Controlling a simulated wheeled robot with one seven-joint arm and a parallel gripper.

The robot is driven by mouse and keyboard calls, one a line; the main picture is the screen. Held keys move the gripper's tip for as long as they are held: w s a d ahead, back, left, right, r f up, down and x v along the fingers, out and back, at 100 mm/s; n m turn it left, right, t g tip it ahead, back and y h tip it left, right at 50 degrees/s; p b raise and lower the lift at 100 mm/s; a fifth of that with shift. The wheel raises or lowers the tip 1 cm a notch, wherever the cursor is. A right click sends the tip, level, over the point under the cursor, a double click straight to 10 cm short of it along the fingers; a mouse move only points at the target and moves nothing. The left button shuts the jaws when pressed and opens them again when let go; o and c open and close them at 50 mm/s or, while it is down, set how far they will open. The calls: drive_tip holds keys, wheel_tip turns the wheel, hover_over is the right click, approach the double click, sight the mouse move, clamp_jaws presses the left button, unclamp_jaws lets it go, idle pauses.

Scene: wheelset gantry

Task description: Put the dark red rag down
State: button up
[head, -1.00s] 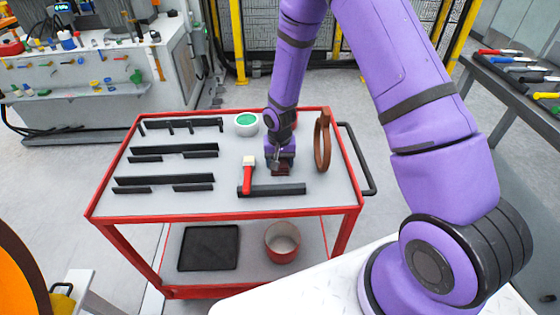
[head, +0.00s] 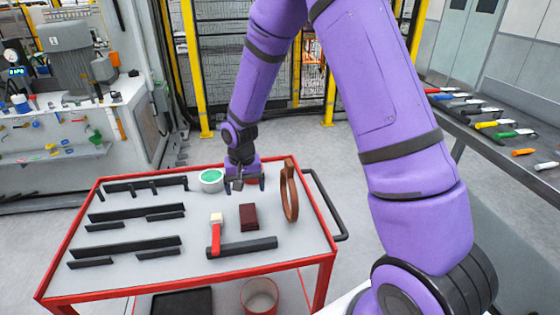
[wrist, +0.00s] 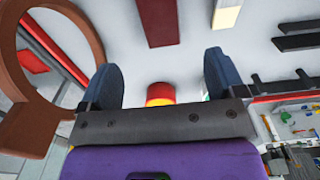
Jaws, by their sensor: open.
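The dark red rag (head: 249,217) lies folded and flat on the grey top of the red-framed cart (head: 145,268), between the red-handled brush and the brown ring. It also shows in the wrist view (wrist: 159,20), beyond the fingers and apart from them. My gripper (head: 245,186) is open and empty, behind the rag and above the cart top. Its two fingers (wrist: 165,80) stand wide apart in the wrist view.
A red-handled brush (head: 215,236) and a dark bar (head: 242,247) lie left of and in front of the rag. A brown ring (head: 290,190) stands to its right. A green-topped white tub (head: 211,180) is close left of my gripper. Dark bars (head: 135,214) fill the left side.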

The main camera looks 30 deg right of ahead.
drive_tip(key=s+d+r+n+t, duration=0.15)
drive_tip(key=s+r, duration=0.35)
drive_tip(key=r, duration=0.6)
drive_tip(key=s+d+r+t, duration=0.1)
drive_tip(key=s+d+r, duration=0.25)
drive_tip(key=r, duration=0.65)
drive_tip(key=s+d+r+n+t, duration=0.1)
drive_tip(key=s+r, duration=0.4)
drive_tip(key=s, duration=0.5)
drive_tip(key=s+d+r+n+t, duration=0.1)
drive_tip(key=s+r, duration=0.5)
drive_tip(key=s, duration=0.4)
drive_tip(key=shift+s+t, duration=0.35)
drive_tip(key=shift+o, duration=0.4)
